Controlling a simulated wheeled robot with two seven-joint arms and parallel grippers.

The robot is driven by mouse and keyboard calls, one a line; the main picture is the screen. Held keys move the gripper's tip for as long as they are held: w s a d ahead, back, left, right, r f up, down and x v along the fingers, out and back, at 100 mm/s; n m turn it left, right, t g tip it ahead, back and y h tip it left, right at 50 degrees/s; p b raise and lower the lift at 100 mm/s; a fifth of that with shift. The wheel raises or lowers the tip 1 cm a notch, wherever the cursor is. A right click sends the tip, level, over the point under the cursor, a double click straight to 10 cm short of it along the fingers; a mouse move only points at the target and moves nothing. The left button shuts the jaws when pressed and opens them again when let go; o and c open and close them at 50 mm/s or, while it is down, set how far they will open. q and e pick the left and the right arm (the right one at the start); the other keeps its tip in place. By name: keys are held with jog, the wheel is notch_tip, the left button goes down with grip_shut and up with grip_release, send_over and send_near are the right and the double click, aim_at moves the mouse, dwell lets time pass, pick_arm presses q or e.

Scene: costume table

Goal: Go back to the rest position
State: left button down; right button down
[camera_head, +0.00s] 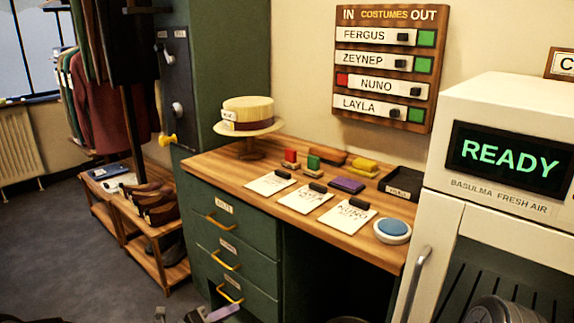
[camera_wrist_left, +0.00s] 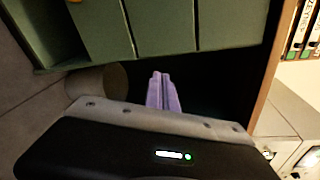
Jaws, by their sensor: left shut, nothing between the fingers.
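My left gripper (camera_head: 222,312) shows at the bottom edge of the head view, low in front of the green drawer cabinet (camera_head: 235,240). In the left wrist view its purple fingers (camera_wrist_left: 162,84) are together with nothing between them. They point toward the dark space under the desk, beside the drawers (camera_wrist_left: 165,25). The gripper is apart from the desk top. My right gripper is not in view.
The wooden desk top (camera_head: 345,240) holds a straw hat (camera_head: 248,108), stamps, cards and a blue button (camera_head: 392,229). A white machine (camera_head: 500,190) reading READY stands at right. A low shoe rack (camera_head: 165,255) stands left; the floor (camera_head: 60,260) beyond is clear.

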pick_arm(q)
jog(key=s+d+f+m+g+y, duration=0.2)
jog(key=s+f+m+g+y, duration=0.25)
jog(key=s+f+m, duration=0.95)
jog(key=s+d+f+m+g+y, duration=0.3)
jog(key=s+f+m+g, duration=0.45)
jog(key=s+m, duration=1.05)
jog(key=s+d+m+t, duration=0.1)
jog(key=s+d+m, duration=0.35)
jog(key=m, duration=0.25)
notch_tip(320, 180, up, 18)
jog(key=p, duration=1.9)
jog(key=shift+w+h, duration=0.25)
jog(key=shift+h, duration=0.1)
